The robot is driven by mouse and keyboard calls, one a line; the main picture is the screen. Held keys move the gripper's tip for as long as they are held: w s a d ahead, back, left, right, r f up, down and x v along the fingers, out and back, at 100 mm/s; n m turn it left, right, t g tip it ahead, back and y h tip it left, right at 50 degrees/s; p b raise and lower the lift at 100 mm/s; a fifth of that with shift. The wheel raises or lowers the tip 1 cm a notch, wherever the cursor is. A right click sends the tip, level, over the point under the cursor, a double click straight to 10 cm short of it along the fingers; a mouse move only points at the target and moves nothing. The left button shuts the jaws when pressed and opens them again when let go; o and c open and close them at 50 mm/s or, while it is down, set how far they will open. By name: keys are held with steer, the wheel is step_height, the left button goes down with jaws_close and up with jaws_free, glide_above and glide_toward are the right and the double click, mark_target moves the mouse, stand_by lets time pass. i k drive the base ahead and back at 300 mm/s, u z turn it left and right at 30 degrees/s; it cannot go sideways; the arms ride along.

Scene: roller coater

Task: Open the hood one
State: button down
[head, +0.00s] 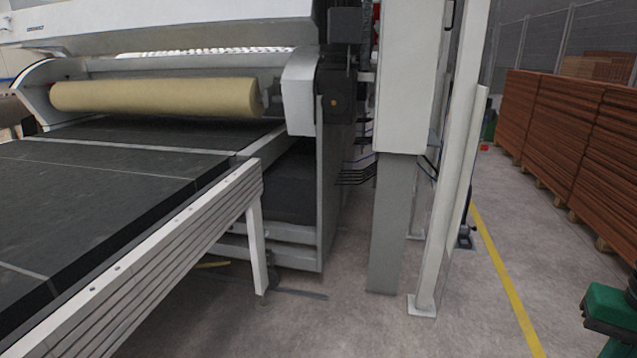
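The roller coater fills the left half of the head view. A long white cover (180,30), which looks like the hood, spans the top of the machine and is cut off by the upper edge. Below it is a gap, then a cream roller (155,97) lying across the machine. A white side housing (299,90) stands at the roller's right end. I cannot tell from here whether the hood is shut or partly raised, and no handle shows clearly. My gripper is not in view.
A dark conveyor bed (95,200) with a white side rail (150,275) juts toward me at left. A grey cabinet post (400,130) and a white post (450,215) stand right of the machine. Stacked brown boards (560,125) line the right.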

mark_target(86, 28)
steer(key=i, duration=2.8)
steer(key=u, duration=2.45)
steer(key=i, duration=0.85)
steer(key=z, duration=1.75)
